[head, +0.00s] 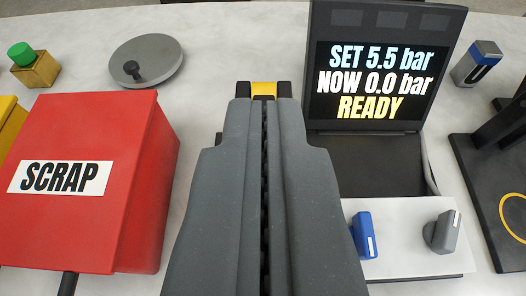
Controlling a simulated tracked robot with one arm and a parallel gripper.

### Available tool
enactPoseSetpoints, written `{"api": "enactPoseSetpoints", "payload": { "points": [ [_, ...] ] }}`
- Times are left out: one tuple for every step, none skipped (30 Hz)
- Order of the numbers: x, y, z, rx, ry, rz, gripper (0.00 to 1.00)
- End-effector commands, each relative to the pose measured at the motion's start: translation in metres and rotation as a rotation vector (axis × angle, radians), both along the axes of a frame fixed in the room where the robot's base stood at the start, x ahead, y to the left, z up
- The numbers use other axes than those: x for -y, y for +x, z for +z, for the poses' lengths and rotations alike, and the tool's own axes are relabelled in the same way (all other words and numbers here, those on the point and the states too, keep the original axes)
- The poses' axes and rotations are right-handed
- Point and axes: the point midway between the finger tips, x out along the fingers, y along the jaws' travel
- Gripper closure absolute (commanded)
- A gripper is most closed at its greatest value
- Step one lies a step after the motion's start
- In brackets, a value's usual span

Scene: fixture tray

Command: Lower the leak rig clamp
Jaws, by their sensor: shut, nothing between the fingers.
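My gripper (264,92) reaches forward over the middle of the table, its two grey fingers shut together with only a thin dark line between them. A small yellow patch shows at its tip; I cannot tell what it belongs to. At the right edge is a black base plate (478,200) with part of a yellow ring marking and a dark upright part (503,128), cut off by the frame. This may be the leak rig; its clamp cannot be made out. My gripper is well left of it and apart from it.
A black screen (375,85) reads SET 5.5 bar, NOW 0.0 bar, READY. Before it, a white panel (400,262) has a blue knob (362,236) and a grey knob (442,233). A red SCRAP bin (120,130), grey disc (165,62), green-topped brass part (36,70) and blue-grey part (477,64) stand around.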

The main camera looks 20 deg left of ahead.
Motion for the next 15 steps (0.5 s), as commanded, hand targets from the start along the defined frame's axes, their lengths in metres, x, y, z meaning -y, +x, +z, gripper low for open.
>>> {"api": "enactPoseSetpoints", "payload": {
  "points": [
    [0.0, 0.0, 0.0, 0.0, 0.0, -0.001, 1.0],
    [0.0, 0.0, 0.0, 0.0, 0.001, -0.001, 1.0],
    [0.001, 0.0, 0.0, 0.0, 0.0, -0.002, 1.0],
    [0.001, 0.0, 0.0, 0.0, 0.0, -0.002, 1.0],
    [0.001, 0.0, 0.0, 0.0, 0.0, -0.002, 1.0],
    [0.001, 0.0, 0.001, 0.0, 0.0, -0.002, 1.0],
    [0.001, 0.0, 0.002, 0.0, -0.001, -0.002, 1.0],
    [0.001, -0.001, 0.004, 0.0, -0.001, -0.002, 1.0],
    [0.001, -0.001, 0.006, 0.0, 0.0, -0.001, 1.0],
    [0.001, -0.001, 0.009, 0.0, -0.001, -0.002, 1.0],
    [0.001, -0.002, 0.012, 0.0, -0.001, -0.002, 1.0],
    [0.002, -0.003, 0.017, 0.0, -0.002, -0.001, 1.0],
    [0.002, -0.003, 0.022, 0.0, -0.002, -0.002, 1.0],
    [0.002, -0.004, 0.026, 0.0, -0.002, -0.002, 1.0],
    [0.003, -0.005, 0.031, 0.0, -0.002, -0.002, 1.0]
  ]
}}
